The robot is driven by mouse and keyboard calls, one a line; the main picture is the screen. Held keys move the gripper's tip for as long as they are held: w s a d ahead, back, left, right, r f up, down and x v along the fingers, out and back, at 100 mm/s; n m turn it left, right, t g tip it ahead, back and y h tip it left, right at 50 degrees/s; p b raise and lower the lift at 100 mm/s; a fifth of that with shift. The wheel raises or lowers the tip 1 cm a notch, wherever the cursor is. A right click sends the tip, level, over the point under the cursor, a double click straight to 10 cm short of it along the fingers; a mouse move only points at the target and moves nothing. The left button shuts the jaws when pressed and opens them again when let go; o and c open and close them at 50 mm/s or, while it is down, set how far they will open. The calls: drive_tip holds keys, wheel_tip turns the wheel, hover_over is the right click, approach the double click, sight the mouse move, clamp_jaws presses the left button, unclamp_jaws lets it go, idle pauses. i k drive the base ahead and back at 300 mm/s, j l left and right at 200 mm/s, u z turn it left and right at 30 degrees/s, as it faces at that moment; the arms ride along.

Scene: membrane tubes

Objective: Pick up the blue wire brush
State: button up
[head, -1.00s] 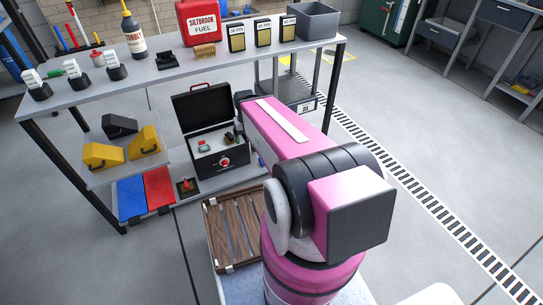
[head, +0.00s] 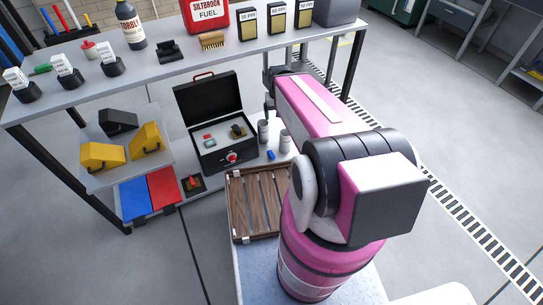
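A small blue object (head: 271,155) lies on the lower shelf, just in front of two grey cylinders; it is too small to tell whether it is the blue wire brush. My gripper (head: 268,104) is at the far end of my pink arm, in front of the table's edge and above the lower shelf, apart from the blue object. The arm partly hides it, and its fingers do not show clearly.
The table (head: 110,72) holds a red fuel can (head: 207,14), a tan brush (head: 211,41), a bottle (head: 130,25) and labelled boxes. Below are an open black case (head: 207,125), grey cylinders (head: 285,141), yellow bins (head: 103,155) and a wooden slatted tray (head: 257,203).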

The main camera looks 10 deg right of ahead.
sight(270, 155)
drive_tip(key=k+l, duration=0.6)
drive_tip(key=k, duration=0.25)
